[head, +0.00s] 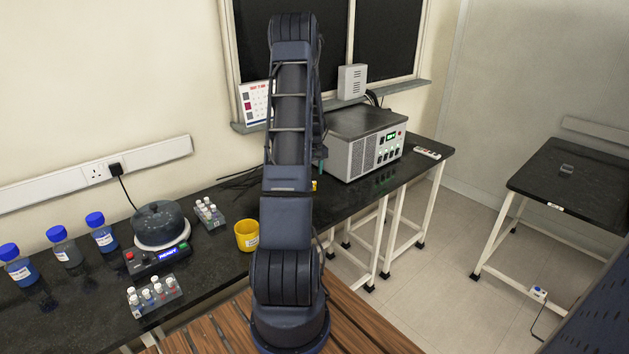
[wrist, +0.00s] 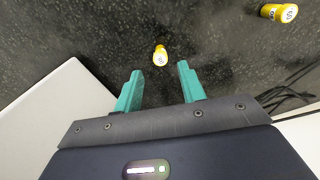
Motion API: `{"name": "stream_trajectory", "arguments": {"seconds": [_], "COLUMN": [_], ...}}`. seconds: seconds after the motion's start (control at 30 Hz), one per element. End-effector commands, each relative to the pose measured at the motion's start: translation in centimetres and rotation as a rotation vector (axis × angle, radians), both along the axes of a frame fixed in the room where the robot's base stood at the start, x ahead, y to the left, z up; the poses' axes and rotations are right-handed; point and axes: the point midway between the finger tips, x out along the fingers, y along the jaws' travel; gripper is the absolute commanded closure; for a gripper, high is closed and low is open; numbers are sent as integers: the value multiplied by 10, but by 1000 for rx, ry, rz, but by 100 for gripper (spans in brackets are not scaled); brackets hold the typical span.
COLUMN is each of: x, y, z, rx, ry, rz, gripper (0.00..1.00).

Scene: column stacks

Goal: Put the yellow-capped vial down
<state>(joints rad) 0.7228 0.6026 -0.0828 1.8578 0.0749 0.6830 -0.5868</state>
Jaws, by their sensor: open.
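My gripper (wrist: 158,72) is open, its two teal fingers apart with nothing between them. A small yellow-capped vial (wrist: 160,55) is on the black bench just beyond the fingertips, roughly centred between them and apart from both. In the head view my arm hides most of the gripper; a bit of yellow (head: 314,185) shows beside the arm on the bench (head: 345,205).
A grey instrument box (head: 365,143) stands close to the right of the gripper. Dark cables (wrist: 290,97) lie near it. A yellow cup (head: 246,235), vial racks (head: 208,214) (head: 155,296) and a round-topped device (head: 160,225) stand to the left.

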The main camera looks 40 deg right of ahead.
Motion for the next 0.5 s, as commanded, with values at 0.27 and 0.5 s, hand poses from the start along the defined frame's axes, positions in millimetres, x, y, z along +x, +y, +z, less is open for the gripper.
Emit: {"name": "stream_trajectory", "arguments": {"seconds": [0.27,0.5], "x": [0,3], "y": [0,9], "z": [41,61], "rx": [-1,-3], "ry": [-1,-5], "rz": [1,6], "gripper": [60,60]}}
